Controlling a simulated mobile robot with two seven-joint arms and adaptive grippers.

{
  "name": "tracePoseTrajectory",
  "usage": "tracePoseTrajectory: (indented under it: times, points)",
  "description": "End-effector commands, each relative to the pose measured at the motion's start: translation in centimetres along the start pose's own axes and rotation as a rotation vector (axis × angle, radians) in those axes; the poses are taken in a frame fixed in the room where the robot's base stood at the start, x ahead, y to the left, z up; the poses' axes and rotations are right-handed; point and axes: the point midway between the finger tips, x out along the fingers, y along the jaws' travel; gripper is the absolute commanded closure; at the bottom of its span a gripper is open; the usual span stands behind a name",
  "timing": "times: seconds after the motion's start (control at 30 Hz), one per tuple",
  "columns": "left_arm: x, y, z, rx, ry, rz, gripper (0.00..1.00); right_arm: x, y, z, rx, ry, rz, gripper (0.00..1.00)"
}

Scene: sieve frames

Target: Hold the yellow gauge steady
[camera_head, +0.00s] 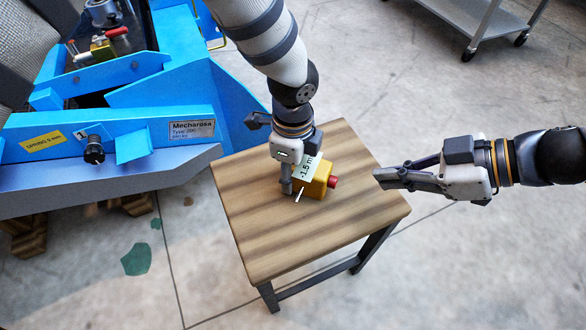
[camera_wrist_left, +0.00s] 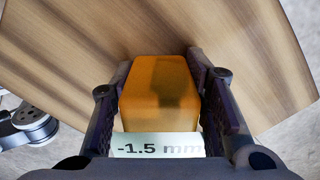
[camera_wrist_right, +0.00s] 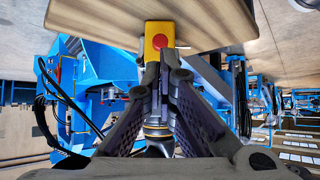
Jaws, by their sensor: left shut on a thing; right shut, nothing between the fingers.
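The yellow gauge (camera_head: 319,187) is a small box with a red round knob on its right end and a white "-1.5 mm" label on it. It is at the wooden stool top (camera_head: 262,245), near its middle. My left gripper (camera_head: 292,188) comes down from above and is shut on the gauge. In the left wrist view the gauge (camera_wrist_left: 160,90) sits between both fingers. My right gripper (camera_head: 378,178) is shut and empty, right of the gauge and apart from it. In the right wrist view the gauge's red knob (camera_wrist_right: 160,41) shows beyond its fingertips.
A blue machine (camera_head: 160,120) with a grey front edge stands at the left, with a red-handled part (camera_head: 112,36) on it. A grey wheeled cart (camera_head: 480,20) is at the top right. Concrete floor around the stool is mostly clear.

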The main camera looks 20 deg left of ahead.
Motion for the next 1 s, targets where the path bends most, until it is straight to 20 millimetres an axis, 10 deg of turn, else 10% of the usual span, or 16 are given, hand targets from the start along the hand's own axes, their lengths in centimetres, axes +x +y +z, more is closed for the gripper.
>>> tracePoseTrajectory:
  times: [0.5, 0.8, 1.0]
  points:
    - [0.0, 0.0, 0.0, 0.000, 0.000, -0.001, 1.00, 0.1, -0.2, 0.4, 0.005, -0.010, -0.001, 1.00]
    - [0.0, 0.0, 0.0, 0.000, 0.000, -0.001, 1.00, 1.4, -3.4, 10.7, 0.152, -0.214, 0.110, 1.00]
    - [0.0, 0.0, 0.0, 0.000, 0.000, -0.001, 1.00, 1.7, -3.5, 12.1, 0.212, -0.111, 0.318, 1.00]
